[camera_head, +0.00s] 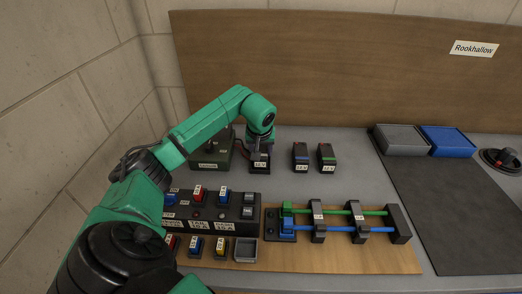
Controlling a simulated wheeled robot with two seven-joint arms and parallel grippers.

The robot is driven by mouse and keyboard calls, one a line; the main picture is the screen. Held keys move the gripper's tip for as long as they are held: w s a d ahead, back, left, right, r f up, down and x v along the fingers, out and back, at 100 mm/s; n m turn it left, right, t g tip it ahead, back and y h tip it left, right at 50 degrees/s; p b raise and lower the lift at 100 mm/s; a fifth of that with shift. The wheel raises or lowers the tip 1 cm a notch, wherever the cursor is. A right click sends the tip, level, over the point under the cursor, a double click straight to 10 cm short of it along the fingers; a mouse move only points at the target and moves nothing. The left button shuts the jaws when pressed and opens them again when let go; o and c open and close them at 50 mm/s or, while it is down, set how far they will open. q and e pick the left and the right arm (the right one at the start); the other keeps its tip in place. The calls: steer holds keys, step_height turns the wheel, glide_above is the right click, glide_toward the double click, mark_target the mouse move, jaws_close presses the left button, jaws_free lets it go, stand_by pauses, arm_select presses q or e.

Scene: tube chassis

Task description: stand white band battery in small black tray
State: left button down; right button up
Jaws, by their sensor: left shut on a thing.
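My left gripper (259,148) reaches in from the left and points down at the back of the bench, shut on a dark battery (260,166) with a white label. The gripper covers its top, so I cannot tell its band color or whether it touches the bench. A small dark tray (246,258) with a lighter rim sits empty at the front, right of several colored switches. Two other dark batteries stand upright to the right of my gripper, one with a blue band (301,158) and one with a green band (327,158). My right gripper is not in view.
A dark green box (212,155) stands left of the gripper. A black switch panel (212,212) and a wooden board (345,262) with green and blue rods lie in front. A grey bin (401,140) and blue bin (447,141) stand behind a bare dark mat (455,205).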

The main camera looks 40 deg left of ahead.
mark_target(261, 149)
arm_select(q)
steer(key=c, duration=0.5)
jaws_free()
steer(key=p+v, duration=0.5)
steer(key=v, duration=0.1)
steer(key=shift+d+r, duration=0.1)
steer(key=shift+r, duration=0.15)
steer(key=p+v, duration=0.3)
steer(key=v, duration=0.1)
steer(key=shift+s+d+r, duration=0.1)
steer(key=shift+s+r, duration=0.05)
steer(key=shift+r, duration=0.05)
